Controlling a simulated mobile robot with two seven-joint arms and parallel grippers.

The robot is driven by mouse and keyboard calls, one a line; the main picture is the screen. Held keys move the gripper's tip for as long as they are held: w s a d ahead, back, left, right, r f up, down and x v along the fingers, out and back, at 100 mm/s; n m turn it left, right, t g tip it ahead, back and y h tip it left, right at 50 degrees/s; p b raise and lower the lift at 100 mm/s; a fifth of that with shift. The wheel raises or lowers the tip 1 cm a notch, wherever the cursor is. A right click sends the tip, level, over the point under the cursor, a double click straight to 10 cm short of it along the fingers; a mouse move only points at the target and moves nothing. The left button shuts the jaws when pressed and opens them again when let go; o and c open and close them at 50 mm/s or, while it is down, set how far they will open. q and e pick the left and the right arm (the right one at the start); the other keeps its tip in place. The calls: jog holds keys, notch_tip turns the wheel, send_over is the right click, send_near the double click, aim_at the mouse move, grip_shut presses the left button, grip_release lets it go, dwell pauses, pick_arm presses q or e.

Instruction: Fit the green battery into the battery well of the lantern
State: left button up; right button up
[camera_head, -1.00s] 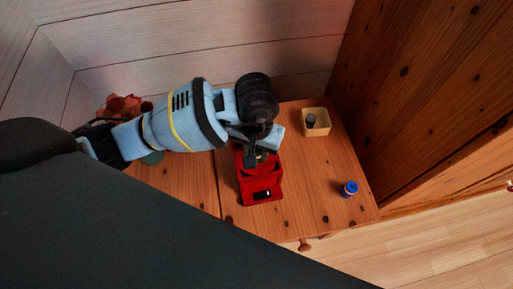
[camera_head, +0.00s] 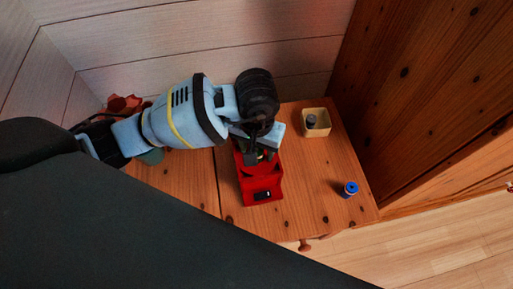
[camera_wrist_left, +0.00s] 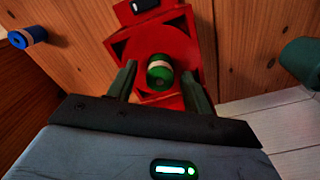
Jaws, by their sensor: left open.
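The red lantern (camera_head: 262,189) sits on the wooden cabinet top, with its round well facing up in the left wrist view (camera_wrist_left: 126,47). The green battery (camera_wrist_left: 160,73) stands at the well, its pale-ringed end towards the camera; how deep it sits cannot be told. My left gripper (camera_wrist_left: 160,85) is open above the lantern, with one finger on each side of the battery and visible gaps between. In the head view the left gripper (camera_head: 258,152) hides the well and the battery. My right gripper is not in view.
A blue battery (camera_head: 350,189) stands to the lantern's right. A tan box (camera_head: 317,129) with a dark cylinder in it stands at the back right. A green object (camera_head: 152,156) is partly hidden under my left arm. A wooden wall rises at right; the cabinet's front right is mostly clear.

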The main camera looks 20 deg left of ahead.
aim_at(258, 150)
pick_arm(q)
notch_tip(258, 150, up, 11)
jog(key=p, duration=0.1)
jog(key=shift+d, duration=0.1)
dwell(0.7)
